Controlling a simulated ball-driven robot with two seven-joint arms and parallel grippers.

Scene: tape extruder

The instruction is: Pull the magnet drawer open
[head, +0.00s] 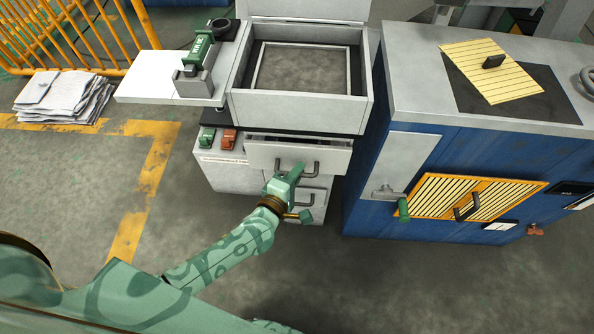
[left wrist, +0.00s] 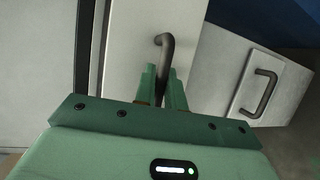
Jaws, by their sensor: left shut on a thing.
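The drawer (head: 265,156) that I take for the magnet drawer is the upper one in the grey cabinet, below the open box. It stands slightly out, with a narrow dark opening along its top edge. Its dark bar handle (head: 316,167) is on the front. My left gripper (head: 294,174) is at the left part of this handle. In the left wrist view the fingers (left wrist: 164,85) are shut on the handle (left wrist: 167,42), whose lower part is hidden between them. My right gripper is in neither view.
A lower drawer with its own handle (head: 306,199) sits just below. Green and red switches (head: 229,138) are left of the drawer. A blue machine (head: 365,190) with an orange slatted panel (head: 440,196) stands close on the right. The floor in front is clear.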

